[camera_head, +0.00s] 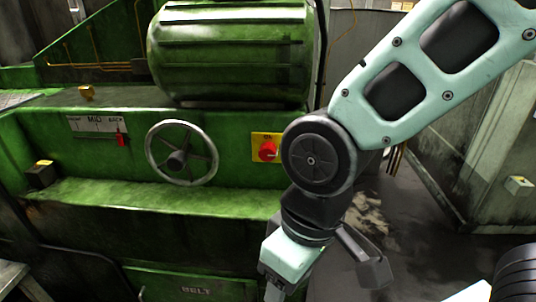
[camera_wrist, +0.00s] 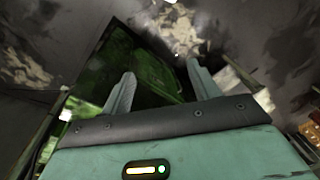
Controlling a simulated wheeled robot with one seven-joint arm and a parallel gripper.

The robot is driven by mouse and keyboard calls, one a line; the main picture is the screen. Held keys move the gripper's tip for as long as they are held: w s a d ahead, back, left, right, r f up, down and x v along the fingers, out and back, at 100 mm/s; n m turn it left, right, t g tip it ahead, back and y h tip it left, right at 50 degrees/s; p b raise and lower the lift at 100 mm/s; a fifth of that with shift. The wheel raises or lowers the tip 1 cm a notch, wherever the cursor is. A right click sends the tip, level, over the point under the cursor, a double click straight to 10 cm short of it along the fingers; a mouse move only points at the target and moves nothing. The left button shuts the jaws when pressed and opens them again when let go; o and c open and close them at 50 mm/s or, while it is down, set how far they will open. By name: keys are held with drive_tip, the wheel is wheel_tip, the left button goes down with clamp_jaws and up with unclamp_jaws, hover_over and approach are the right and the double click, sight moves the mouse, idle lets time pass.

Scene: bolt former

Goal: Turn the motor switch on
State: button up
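The red rotary switch (camera_head: 267,151) on a yellow plate (camera_head: 258,139) is on the green machine's front, right of the handwheel. I take it for the motor switch; no label is readable. My arm's elbow is just right of it and covers part of the plate's right side. My gripper shows at the bottom of the head view, below the switch, with its fingers mostly cut off. In the wrist view my gripper (camera_wrist: 157,85) has its two fingers apart with nothing between them. It points down at the floor and a green surface; the switch is not in that view.
A handwheel (camera_head: 181,153) stands out from the green machine (camera_head: 150,222). A red lever (camera_head: 121,139) sits by a "MID" label plate (camera_head: 95,123). A ledge runs below them. A grey cabinet (camera_head: 495,150) stands right, with dark floor between.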

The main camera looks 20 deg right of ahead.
drive_tip(key=w+a+f+m+y+p, duration=0.1)
drive_tip(key=w+a+f+m+y, duration=0.15)
drive_tip(key=a, duration=0.35)
drive_tip(key=m+t+h+p, duration=0.5)
drive_tip(key=m+t+h, duration=0.65)
drive_tip(key=t, duration=0.55)
approach(267, 155)
drive_tip(key=p+x, duration=0.4)
drive_tip(key=x, duration=0.5)
drive_tip(key=shift+w+d+p, duration=0.2)
drive_tip(key=shift+w+p, duration=0.1)
drive_tip(key=shift+w, duration=0.05)
drive_tip(key=c, duration=1)
